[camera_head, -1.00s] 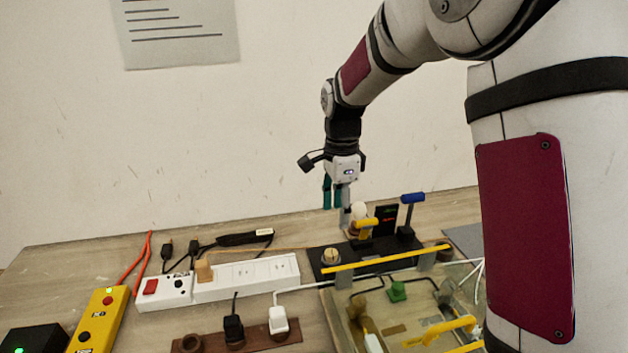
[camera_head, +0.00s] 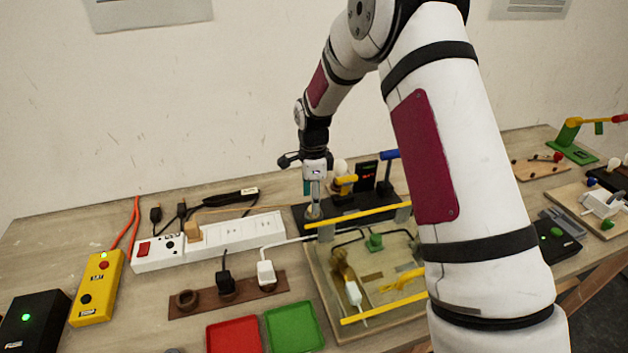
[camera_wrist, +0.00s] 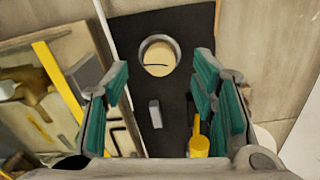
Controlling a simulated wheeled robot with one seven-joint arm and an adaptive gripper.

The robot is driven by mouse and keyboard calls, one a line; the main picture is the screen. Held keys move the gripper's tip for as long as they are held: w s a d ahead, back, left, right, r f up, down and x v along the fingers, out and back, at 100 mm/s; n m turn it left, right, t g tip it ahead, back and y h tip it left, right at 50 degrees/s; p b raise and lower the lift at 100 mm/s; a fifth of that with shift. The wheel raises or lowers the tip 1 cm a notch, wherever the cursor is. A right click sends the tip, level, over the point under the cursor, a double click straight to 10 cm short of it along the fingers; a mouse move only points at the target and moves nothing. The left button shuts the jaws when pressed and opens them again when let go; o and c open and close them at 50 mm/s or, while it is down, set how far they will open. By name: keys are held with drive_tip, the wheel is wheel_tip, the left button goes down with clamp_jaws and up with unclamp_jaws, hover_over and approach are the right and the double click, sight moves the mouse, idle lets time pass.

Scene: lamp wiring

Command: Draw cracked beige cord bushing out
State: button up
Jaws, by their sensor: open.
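The beige cord bushing (camera_wrist: 159,64) sits in a grey round collar on the black base plate (camera_wrist: 176,22); a dark crack line runs across its face. In the wrist view it lies between and just beyond my gripper's (camera_wrist: 161,75) open teal-padded fingers, with nothing held. In the head view my gripper (camera_head: 313,190) is pointed down directly over the bushing (camera_head: 313,213), which is partly hidden by the fingers. I cannot tell whether the fingertips touch the collar.
A yellow lever (camera_wrist: 199,140) stands close to the right finger. Red (camera_head: 234,336) and green (camera_head: 293,327) trays lie at the front. A white power strip (camera_head: 225,240) is left of the base plate. A yellow bar (camera_head: 357,216) runs along the front of the plate.

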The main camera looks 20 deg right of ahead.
drive_tip(key=shift+f, duration=1.75)
drive_tip(key=shift+c, duration=0.4)
clamp_jaws()
drive_tip(key=shift+r, duration=0.8)
drive_tip(key=shift+r+p, duration=0.45)
drive_tip(key=shift+r, duration=1.75)
